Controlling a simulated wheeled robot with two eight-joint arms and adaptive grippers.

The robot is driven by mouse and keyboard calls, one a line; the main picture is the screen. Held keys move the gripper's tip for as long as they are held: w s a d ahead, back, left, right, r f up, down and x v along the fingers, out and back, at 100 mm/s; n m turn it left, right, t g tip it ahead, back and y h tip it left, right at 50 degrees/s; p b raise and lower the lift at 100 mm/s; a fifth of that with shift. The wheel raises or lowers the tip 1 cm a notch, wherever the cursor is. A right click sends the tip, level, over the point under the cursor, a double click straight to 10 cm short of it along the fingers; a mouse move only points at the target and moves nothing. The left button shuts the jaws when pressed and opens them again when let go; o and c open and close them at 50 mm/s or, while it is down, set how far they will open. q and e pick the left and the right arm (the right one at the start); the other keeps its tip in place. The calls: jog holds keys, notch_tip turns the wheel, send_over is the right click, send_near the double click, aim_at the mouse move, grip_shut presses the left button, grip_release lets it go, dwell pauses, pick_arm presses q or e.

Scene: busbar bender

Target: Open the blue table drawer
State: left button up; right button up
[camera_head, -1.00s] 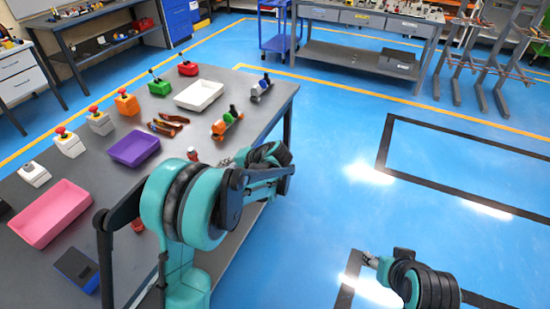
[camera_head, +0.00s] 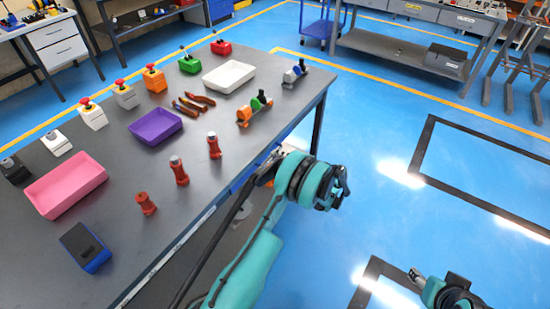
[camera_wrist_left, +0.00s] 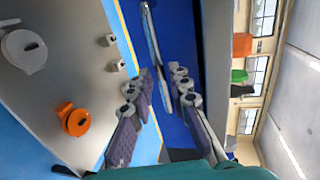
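The blue drawer (camera_head: 240,181) shows in the head view as a thin blue strip under the near edge of the grey table. In the left wrist view its blue front (camera_wrist_left: 183,35) fills the middle, with a long silver handle (camera_wrist_left: 153,45) across it. My left gripper (camera_wrist_left: 162,82) is open, one finger on either side of the handle's lower end; contact cannot be told. In the head view the left gripper (camera_head: 264,176) is at the table's side, partly hidden by its wrist. My right gripper (camera_head: 417,275) is at the bottom right, over the floor, far from the drawer.
The grey table (camera_head: 110,190) holds a pink tray (camera_head: 66,184), a purple tray (camera_head: 155,127), a white tray (camera_head: 229,76), red-handled tools and several button boxes. A workbench (camera_head: 410,62) stands at the back.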

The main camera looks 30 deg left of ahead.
pick_arm(q)
jog(key=shift+x, duration=1.2)
jog(key=shift+c, duration=0.4)
grip_shut()
jog(key=shift+d, duration=0.1)
